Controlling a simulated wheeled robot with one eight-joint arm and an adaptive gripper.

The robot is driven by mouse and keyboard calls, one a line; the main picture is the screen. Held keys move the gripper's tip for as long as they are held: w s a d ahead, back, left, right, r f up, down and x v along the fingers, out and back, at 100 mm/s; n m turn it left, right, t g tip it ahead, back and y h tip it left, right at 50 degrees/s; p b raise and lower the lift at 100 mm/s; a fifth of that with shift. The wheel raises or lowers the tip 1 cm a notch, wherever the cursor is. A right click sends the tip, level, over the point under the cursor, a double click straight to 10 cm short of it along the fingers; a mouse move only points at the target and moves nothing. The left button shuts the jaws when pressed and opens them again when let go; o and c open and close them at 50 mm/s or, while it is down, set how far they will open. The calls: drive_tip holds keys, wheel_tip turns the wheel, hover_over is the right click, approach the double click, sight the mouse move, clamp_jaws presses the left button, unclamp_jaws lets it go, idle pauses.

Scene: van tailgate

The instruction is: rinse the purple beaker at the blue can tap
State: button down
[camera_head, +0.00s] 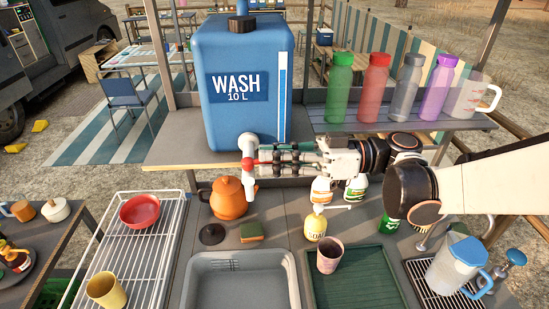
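The blue can (222,125), marked WASH 10 L, stands on the shelf with a white tap (249,143) low on its front. The tap has a red part (247,163), and its spout points down. My gripper (262,161) reaches in from the right, with its fingertips right at the red part. Whether they touch it or grip it is not clear. A dull pinkish-purple beaker (330,257) stands upright at the left edge of the green tray (358,285), below and right of my gripper, apart from it.
A grey basin (240,283) lies below the tap. An orange kettle (229,198), sponge (251,231) and soap bottle (315,227) stand behind it. Several bottles line the shelf at right. A yellow cup (106,290) and red bowl (140,210) are on the left rack.

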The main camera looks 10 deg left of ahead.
drive_tip(key=shift+s+m+t, duration=0.35)
drive_tip(key=shift+m+t, duration=0.45)
drive_tip(key=shift+t, duration=0.45)
drive_tip(key=shift+s+m+t, duration=0.35)
drive_tip(key=shift+m+t, duration=0.45)
drive_tip(key=shift+t, duration=0.45)
drive_tip(key=c, duration=1.7)
unclamp_jaws()
drive_tip(key=shift+d, duration=0.1)
drive_tip(key=d, duration=1.2)
drive_tip(key=shift+s, duration=0.4)
